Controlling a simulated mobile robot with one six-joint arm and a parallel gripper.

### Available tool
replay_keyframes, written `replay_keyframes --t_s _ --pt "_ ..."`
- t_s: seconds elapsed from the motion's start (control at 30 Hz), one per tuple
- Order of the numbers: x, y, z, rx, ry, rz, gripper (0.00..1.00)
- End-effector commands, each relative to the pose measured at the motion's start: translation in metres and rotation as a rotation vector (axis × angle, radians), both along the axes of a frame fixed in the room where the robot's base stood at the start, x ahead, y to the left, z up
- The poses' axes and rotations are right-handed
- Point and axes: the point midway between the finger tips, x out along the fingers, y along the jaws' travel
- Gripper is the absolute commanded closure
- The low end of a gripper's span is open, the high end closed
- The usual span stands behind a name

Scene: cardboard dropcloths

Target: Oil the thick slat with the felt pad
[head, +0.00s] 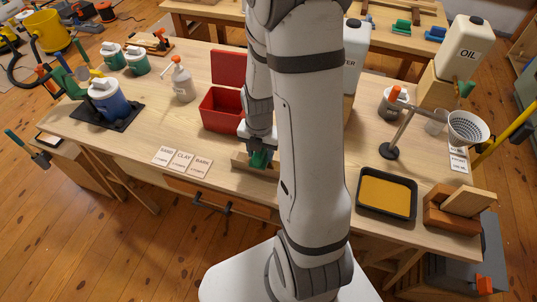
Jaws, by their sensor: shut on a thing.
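My gripper (257,143) is over the front middle of the workbench, partly hidden by my own arm. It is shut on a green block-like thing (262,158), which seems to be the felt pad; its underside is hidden. The green thing is at a wooden slat (241,164) lying near the bench's front edge; whether it touches the slat cannot be told. The slat's right part is hidden behind my arm. A black tray (361,206) with a flat amber surface, perhaps oil, sits to the right. A white jug (464,46) marked OIL stands at the back right.
An open red box (222,120) stands behind my gripper. Reddish-brown blocks with a tilted board (467,201) are at the right end. A lamp-like stand (390,150) rises behind the tray. The bench's left front is mostly clear.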

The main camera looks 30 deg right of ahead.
Motion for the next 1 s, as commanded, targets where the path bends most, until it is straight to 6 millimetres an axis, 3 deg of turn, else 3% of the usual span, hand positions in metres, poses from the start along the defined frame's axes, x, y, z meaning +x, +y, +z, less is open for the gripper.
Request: replay_keyframes --t_s 0.6,1.0 --pt "0.053 0.054 -0.003 0.000 0.000 0.002 0.84" --pt "0.058 0.058 -0.003 0.001 -0.001 0.000 0.84"
